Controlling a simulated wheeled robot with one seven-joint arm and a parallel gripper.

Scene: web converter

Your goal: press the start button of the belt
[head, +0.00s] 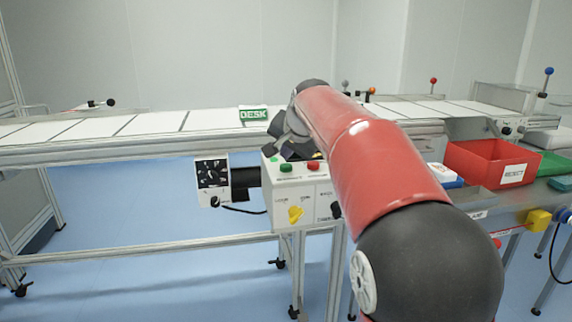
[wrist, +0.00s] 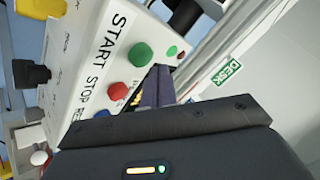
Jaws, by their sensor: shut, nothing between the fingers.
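The control box (head: 300,190) is a pale panel under the belt's front edge. Its green button (head: 286,167) and red button (head: 313,166) are on its top face. In the wrist view the green button (wrist: 140,54) is beside the word START and the red button (wrist: 118,89) is beside STOP. My gripper (wrist: 160,72) is shut and empty, its fingertips close beside the green button; I cannot tell whether they touch it. In the head view my gripper (head: 277,140) is above the box's back left, partly hidden by my arm.
A yellow knob (head: 295,214) is on the box front. A black dial unit (head: 212,174) sits to its left. A red reject bin (head: 490,165) stands at right.

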